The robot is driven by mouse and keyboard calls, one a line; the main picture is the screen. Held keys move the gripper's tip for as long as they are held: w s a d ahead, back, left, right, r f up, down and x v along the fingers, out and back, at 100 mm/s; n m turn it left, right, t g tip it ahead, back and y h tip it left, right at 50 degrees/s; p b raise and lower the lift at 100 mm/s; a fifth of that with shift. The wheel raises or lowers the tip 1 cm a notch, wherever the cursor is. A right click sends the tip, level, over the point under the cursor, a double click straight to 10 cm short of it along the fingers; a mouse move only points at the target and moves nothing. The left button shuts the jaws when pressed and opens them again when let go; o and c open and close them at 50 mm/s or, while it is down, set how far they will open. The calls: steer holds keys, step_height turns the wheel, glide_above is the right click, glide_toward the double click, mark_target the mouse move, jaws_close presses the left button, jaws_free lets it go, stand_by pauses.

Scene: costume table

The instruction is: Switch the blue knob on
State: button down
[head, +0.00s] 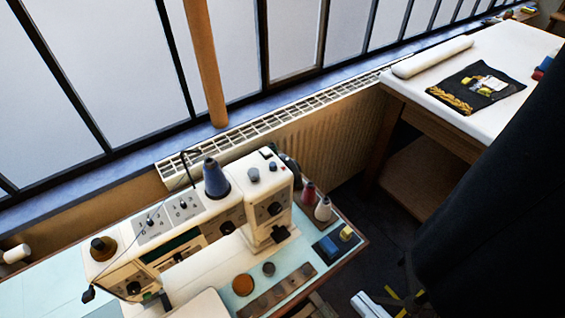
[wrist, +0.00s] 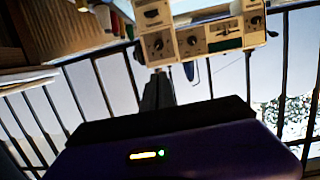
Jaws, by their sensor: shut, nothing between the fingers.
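A cream sewing machine (head: 230,222) stands on a pale table in the head view. On top of its right end is a small grey-blue knob (head: 254,174). Darker dials (head: 274,208) sit on its front faces. No knob shows clearly as blue, so I cannot tell which is the blue knob. In the wrist view the machine appears upside down at the top, with dark dials (wrist: 158,45) on its panels. My gripper (wrist: 157,82) is shut and empty, its dark fingers pointing toward the machine, apparently short of it. I cannot make it out in the head view.
A blue-grey thread cone (head: 215,180) stands on the machine, with red and white spools (head: 322,208) to its right. A radiator (head: 300,125) and windows are behind. A white table (head: 500,55) with a dark cloth stands at the right.

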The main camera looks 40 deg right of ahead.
steer(key=w+d+m+h, duration=0.6)
steer(key=w+d+m, duration=0.3)
steer(key=w+d, duration=1.05)
steer(key=w+d+r+m+y, duration=0.3)
steer(key=w+d+r+y, duration=0.2)
steer(key=w+d+y, duration=0.25)
steer(key=n+g+y, duration=0.3)
steer(key=g+y, duration=0.2)
steer(key=y, duration=0.4)
glide_toward(291, 171)
steer(key=r+v, duration=0.1)
steer(key=v, duration=0.4)
steer(key=shift+w+a+f+p, duration=0.15)
steer(key=shift+w+p, duration=0.15)
steer(key=shift+p, duration=0.1)
steer(key=shift+w+a, duration=0.1)
steer(key=p+x, duration=0.1)
steer(key=x, duration=0.3)
steer(key=p+x, duration=0.1)
steer(key=x, duration=0.4)
steer(key=r+x, duration=0.1)
steer(key=x, duration=0.3)
steer(key=shift+w+a+p, duration=0.25)
steer(key=shift+a+p, duration=0.15)
steer(key=shift+a, duration=0.05)
